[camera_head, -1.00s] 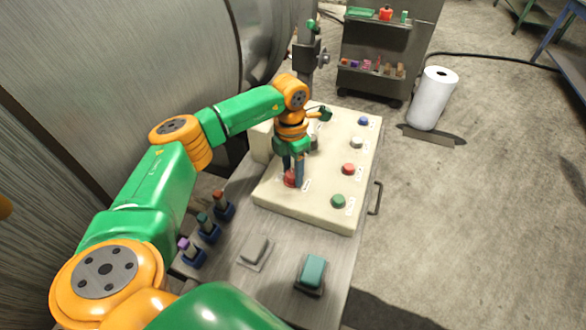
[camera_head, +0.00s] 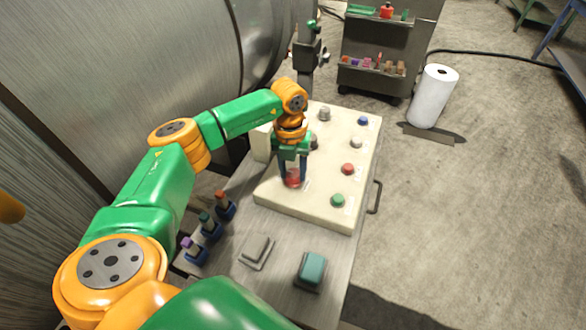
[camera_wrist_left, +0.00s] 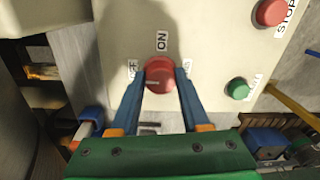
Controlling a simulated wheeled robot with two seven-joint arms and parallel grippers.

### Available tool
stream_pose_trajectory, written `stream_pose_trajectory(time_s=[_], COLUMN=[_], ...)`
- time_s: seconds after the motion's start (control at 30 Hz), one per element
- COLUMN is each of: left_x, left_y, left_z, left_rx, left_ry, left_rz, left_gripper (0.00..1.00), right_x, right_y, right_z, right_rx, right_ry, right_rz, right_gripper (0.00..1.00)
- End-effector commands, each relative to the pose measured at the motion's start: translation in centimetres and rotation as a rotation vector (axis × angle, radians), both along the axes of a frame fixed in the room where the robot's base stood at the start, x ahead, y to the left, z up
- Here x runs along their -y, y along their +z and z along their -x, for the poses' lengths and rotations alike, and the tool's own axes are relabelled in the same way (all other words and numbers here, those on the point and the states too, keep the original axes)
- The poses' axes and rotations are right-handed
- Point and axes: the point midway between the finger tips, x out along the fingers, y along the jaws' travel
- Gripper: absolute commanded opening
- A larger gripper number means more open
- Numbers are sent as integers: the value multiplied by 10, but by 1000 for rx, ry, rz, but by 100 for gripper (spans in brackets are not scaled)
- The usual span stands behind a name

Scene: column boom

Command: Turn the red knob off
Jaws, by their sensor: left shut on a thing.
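The red knob (camera_head: 293,181) sits on the near left part of a cream control panel (camera_head: 325,212). In the left wrist view the knob (camera_wrist_left: 159,77) is round and red, with an ON label above it and a partly hidden label at its left. My left gripper (camera_head: 293,174) points down at the panel, with one blue finger on each side of the knob. In the left wrist view the fingertips (camera_wrist_left: 159,72) are shut on the knob's sides. My right gripper is not in view.
A red button (camera_head: 348,169), a green button (camera_head: 338,201) and a blue button (camera_head: 363,121) stand on the panel's right side. Several small toggles stand at the left edge. A teal switch (camera_head: 312,268) and a grey switch (camera_head: 256,248) are in front. A tank wall is at left.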

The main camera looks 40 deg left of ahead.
Motion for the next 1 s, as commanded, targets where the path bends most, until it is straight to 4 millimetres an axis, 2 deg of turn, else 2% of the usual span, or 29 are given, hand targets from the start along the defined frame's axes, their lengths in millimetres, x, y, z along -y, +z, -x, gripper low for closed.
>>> stream_pose_trajectory(time_s=[0.63, 0.67, 0.77, 1.0], left_x=[0, 0, 0, 0], left_y=[2, 2, 2, 1], left_z=[-2, -2, -1, -1], left_rx=[8, 8, 7, 3], left_ry=[48, 48, 47, 46], left_rz=[0, 0, 0, 0], left_gripper=[0, 49, 76, 76], right_x=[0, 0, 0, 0], right_y=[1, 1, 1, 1], right_z=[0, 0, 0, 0], right_rx=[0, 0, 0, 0], right_ry=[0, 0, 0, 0], right_rz=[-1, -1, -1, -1], right_gripper=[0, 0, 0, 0])
